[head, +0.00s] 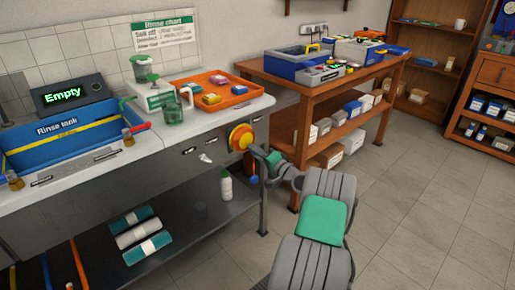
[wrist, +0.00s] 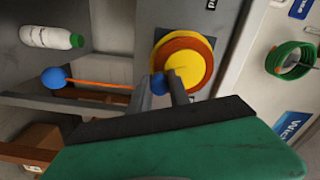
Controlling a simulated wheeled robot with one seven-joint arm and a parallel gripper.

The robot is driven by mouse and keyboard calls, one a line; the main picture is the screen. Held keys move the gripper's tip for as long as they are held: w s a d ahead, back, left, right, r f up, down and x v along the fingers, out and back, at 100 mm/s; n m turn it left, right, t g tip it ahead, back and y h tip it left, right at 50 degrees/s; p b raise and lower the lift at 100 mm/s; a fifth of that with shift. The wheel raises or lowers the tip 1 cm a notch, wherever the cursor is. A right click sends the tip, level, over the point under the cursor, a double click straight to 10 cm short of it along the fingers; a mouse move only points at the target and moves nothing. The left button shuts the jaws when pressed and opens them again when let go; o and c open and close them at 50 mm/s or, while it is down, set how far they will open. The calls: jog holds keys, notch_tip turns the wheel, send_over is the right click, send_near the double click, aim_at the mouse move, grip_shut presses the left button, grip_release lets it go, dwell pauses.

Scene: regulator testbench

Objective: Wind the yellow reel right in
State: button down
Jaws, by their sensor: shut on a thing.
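The yellow reel (head: 240,137) is a round yellow disc with an orange ring, mounted on the front of the bench at its right end. It also shows in the wrist view (wrist: 190,68). A small blue knob (wrist: 158,84) sits at the reel's edge between my fingertips. My gripper (wrist: 160,93), also in the head view (head: 266,156), is shut on this knob. An orange cord (wrist: 98,94) hangs out with a blue ball (wrist: 54,78) at its end.
A white bottle with a green cap (head: 226,186) stands on the lower shelf, left of the hanging cord. A wooden table (head: 290,90) with boxes stands to the right. The floor at right is clear.

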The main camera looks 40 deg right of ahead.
jog(key=shift+a+m, duration=0.15)
jog(key=shift+m, duration=0.45)
jog(key=shift+f, duration=0.1)
jog(key=c, duration=1.2)
grip_release()
jog(key=shift+c, duration=0.2)
jog(key=shift+s, duration=0.15)
jog(key=s+p, duration=0.1)
jog(key=s, duration=0.6)
jog(key=shift+s, duration=0.3)
